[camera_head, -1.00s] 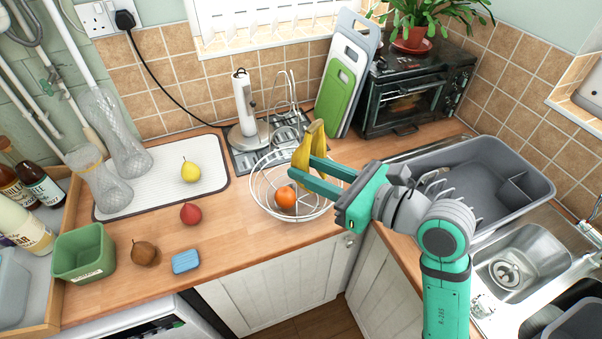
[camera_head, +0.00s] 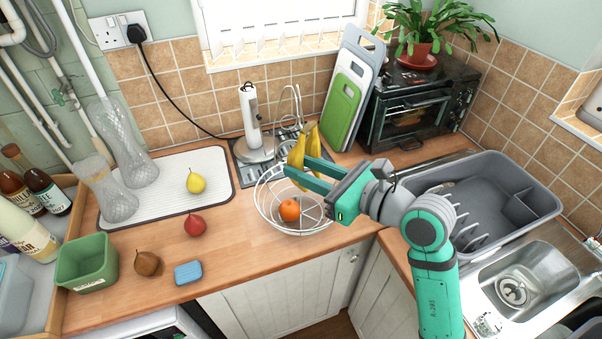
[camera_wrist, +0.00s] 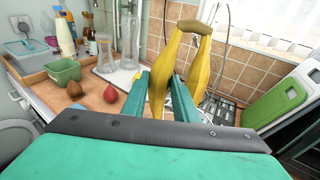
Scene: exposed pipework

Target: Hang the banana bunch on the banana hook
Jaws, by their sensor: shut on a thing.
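The yellow banana bunch (camera_head: 314,140) is held upright, stem up, above the wire fruit basket (camera_head: 262,205). My gripper (camera_head: 305,169) is shut on its lower part. In the wrist view the bunch (camera_wrist: 173,62) stands between the two teal fingers (camera_wrist: 160,98), its brown stem at the top. A thin curved wire, seemingly the banana hook (camera_head: 298,97), rises behind the bunch in the head view. In the wrist view a thin wire (camera_wrist: 217,55) passes beside or behind the bananas. I cannot tell whether bunch and wire touch. An orange (camera_head: 290,210) lies in the basket.
A paper-towel-style white stand (camera_head: 251,118) is behind the basket. Chopping boards (camera_head: 347,100) and a toaster oven (camera_head: 415,110) stand at the back right. A grey dish tub (camera_head: 480,190) lies right of the basket.

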